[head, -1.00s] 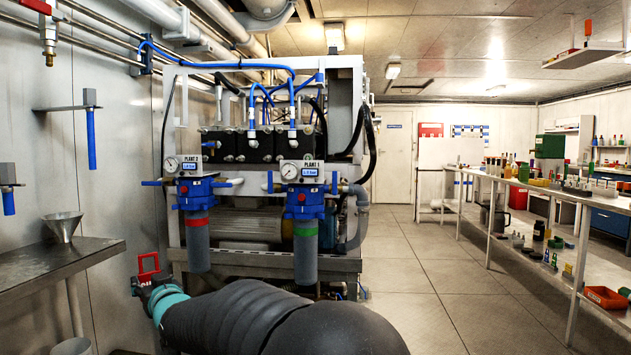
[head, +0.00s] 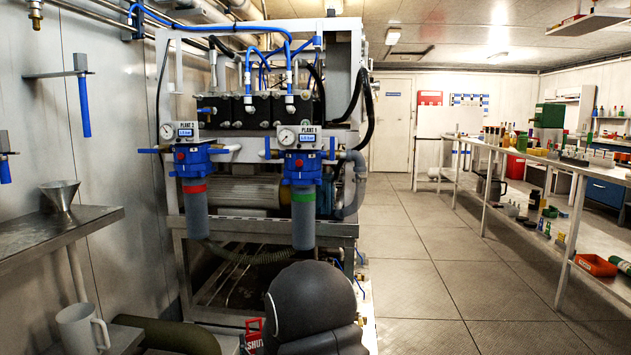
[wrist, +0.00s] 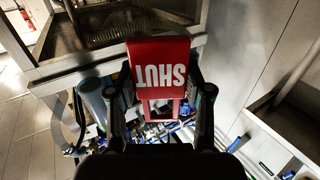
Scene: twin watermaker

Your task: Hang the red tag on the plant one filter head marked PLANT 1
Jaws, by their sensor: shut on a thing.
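The red tag, lettered SHUT, is held between the fingers of my gripper in the wrist view (wrist: 158,62). Its lettering reads upside down there, and its open red loop is between the fingers. In the head view, part of the tag (head: 253,336) shows at the bottom edge, left of my dark arm, which hides my gripper. The filter head marked PLANT 1 (head: 301,168) is blue, with a gauge and a green-banded grey bowl below. It stands above and to the right of the tag in the picture, apart from it. I see no tag on it.
A similar filter head marked PLANT 2 (head: 191,160), with a red band, is to the left. A steel bench (head: 60,240) with a funnel stands at left. A white jug (head: 83,328) is at lower left. Open floor (head: 430,270) lies right of the frame.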

